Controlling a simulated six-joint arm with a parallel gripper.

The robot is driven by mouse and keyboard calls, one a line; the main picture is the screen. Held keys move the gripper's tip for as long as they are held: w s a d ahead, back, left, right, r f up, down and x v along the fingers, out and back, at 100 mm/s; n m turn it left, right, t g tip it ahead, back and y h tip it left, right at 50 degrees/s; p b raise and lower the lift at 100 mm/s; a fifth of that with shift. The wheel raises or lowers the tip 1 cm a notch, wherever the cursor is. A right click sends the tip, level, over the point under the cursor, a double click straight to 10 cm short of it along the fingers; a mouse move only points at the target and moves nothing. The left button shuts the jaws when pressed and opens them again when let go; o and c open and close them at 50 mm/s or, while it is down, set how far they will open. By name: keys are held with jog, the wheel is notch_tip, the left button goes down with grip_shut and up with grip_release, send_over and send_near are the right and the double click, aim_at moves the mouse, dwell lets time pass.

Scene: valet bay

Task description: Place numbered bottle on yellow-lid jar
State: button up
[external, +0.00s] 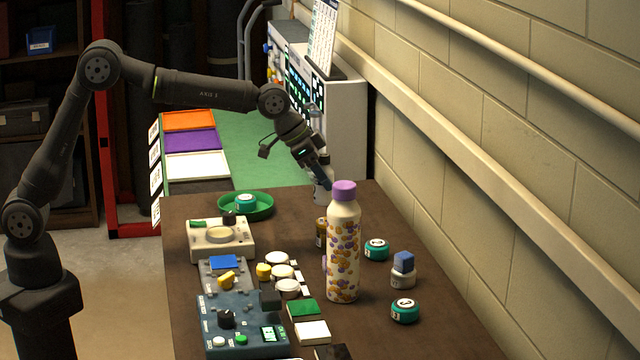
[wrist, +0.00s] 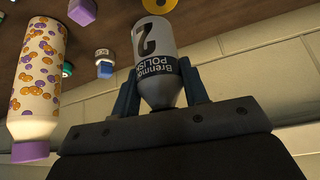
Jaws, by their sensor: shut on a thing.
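My gripper (external: 322,180) is shut on a white bottle (external: 321,194), above the far right part of the brown table. In the wrist view the bottle (wrist: 156,42) shows a large 2 and the word POLISH; the fingers clasp its narrower end. A small amber jar with a yellowish lid (external: 321,233) stands nearer the camera, partly hidden by a patterned bottle. In the wrist view a yellow round thing (wrist: 158,5) shows at the top edge, by the bottle's wide end; I cannot tell whether they touch.
The tall patterned bottle with a purple cap (external: 343,252) stands nearby. Two teal-rimmed round containers (external: 376,250) (external: 405,311) and a blue-topped jar (external: 403,270) are right of it. Control boxes (external: 240,325) fill the left side. A green dish (external: 262,208) lies behind. A block wall runs along the right.

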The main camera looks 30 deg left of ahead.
aim_at(326, 191)
jog(key=shift+w+a+f, duration=0.15)
jog(key=shift+w+f, duration=0.3)
jog(key=shift+w, duration=0.4)
jog(key=shift+w+f, duration=0.1)
jog(key=shift+f, duration=1.95)
jog(key=shift+f, duration=0.2)
jog(key=o, duration=1.1)
jog(key=shift+c, duration=0.2)
jog(key=shift+r, duration=0.1)
jog(key=shift+r, duration=0.25)
jog(key=v, duration=1.1)
jog(key=shift+s+a+r, duration=0.25)
